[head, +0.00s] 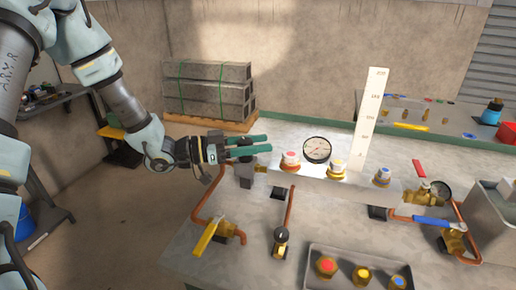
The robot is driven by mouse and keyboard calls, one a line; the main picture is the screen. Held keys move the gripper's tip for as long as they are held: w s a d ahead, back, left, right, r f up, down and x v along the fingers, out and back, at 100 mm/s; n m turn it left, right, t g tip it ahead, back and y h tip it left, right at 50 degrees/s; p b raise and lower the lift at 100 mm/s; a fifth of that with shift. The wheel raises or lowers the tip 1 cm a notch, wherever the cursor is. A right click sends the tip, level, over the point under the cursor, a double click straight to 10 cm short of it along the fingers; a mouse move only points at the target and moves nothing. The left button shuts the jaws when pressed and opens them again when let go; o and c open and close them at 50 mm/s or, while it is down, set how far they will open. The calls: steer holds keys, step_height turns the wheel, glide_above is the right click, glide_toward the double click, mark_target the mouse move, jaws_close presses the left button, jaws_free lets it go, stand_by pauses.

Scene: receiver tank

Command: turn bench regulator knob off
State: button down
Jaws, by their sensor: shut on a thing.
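My gripper (258,145) reaches in from the left with its two green fingers pointing right, above the left end of the pipe manifold. It is shut on the bench regulator knob, which is mostly hidden between and behind the fingers. The dark regulator body (244,172) shows just below the fingers. The knob's pointer or marking cannot be seen.
A yellow lever (205,238), a small black-topped brass fitting (281,237) and a tray (317,254) of fittings stand in front. A tall white scale (371,120) rises behind.

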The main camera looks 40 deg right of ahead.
mark_target(240, 139)
steer(key=w+n+t+b, duration=0.1)
steer(key=n+t+b, duration=0.1)
steer(key=n+t, duration=0.2)
steer(key=n+t+b, duration=0.3)
steer(key=n+t, duration=0.1)
steer(key=t, duration=0.3)
steer(key=w+n+t+b, duration=0.1)
steer(key=n+t+b, duration=0.2)
steer(key=t, duration=0.3)
steer(key=shift+w+f+n+t, duration=0.1)
steer(key=shift+w+n+t, duration=0.2)
steer(key=shift+n, duration=0.1)
steer(key=n+t+y+b, duration=0.1)
steer(key=n+t+y, duration=0.1)
steer(key=n+t+y+b, duration=0.1)
steer(key=t+y, duration=0.1)
steer(key=w+a+n+t+y+b, duration=0.1)
steer(key=n+t+y+b, duration=0.1)
steer(key=shift+n+y, duration=0.3)
steer(key=shift+w+a+r+n+t+y+b, duration=0.15)
steer(key=shift+n+t+y+b, duration=0.25)
steer(key=shift+n+y, duration=0.45)
steer(key=shift+w+a+n+t+y+b, duration=0.1)
steer(key=shift+a+n+t+y+b, duration=0.3)
steer(key=shift+y, duration=0.75)
steer(key=shift+w+r+n+t+y+b, duration=0.1)
steer(key=shift+n+t+y+b, duration=0.1)
steer(key=shift+n+t+y, duration=0.55)
